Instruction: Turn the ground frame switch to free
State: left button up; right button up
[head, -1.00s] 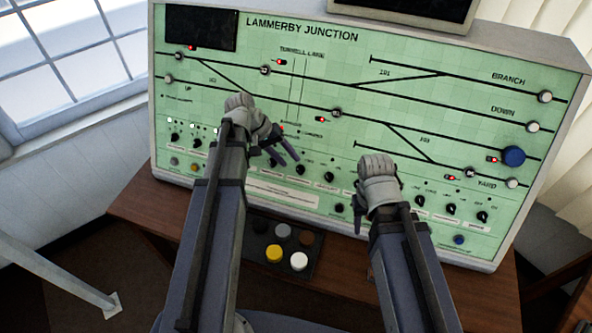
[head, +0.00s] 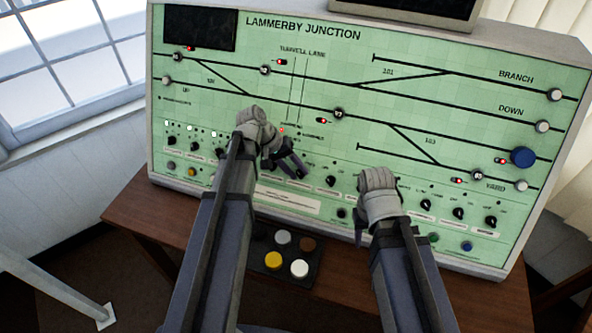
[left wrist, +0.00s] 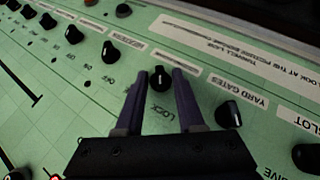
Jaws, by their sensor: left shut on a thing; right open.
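The black rotary switch knob (left wrist: 160,78) shows between the fingertips of my left gripper in the left wrist view. The word LOCK is printed beside it; its name plate is too small to read. My left gripper (left wrist: 158,82) is shut on this knob, one finger on each side. In the head view my left gripper (head: 297,168) is at the lower middle of the green panel and largely hides the knob. My right gripper (head: 360,228) is open and empty in front of the panel's lower edge, mostly hidden behind its own wrist.
The green Lammerby Junction panel (head: 440,120) carries several similar knobs in a row. The knob marked Yard Gates (left wrist: 228,114) is close beside my left fingers. A dark block with coloured buttons (head: 274,260) sits on the wooden desk (head: 150,225) below.

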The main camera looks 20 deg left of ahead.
pick_arm(q)
grip_shut()
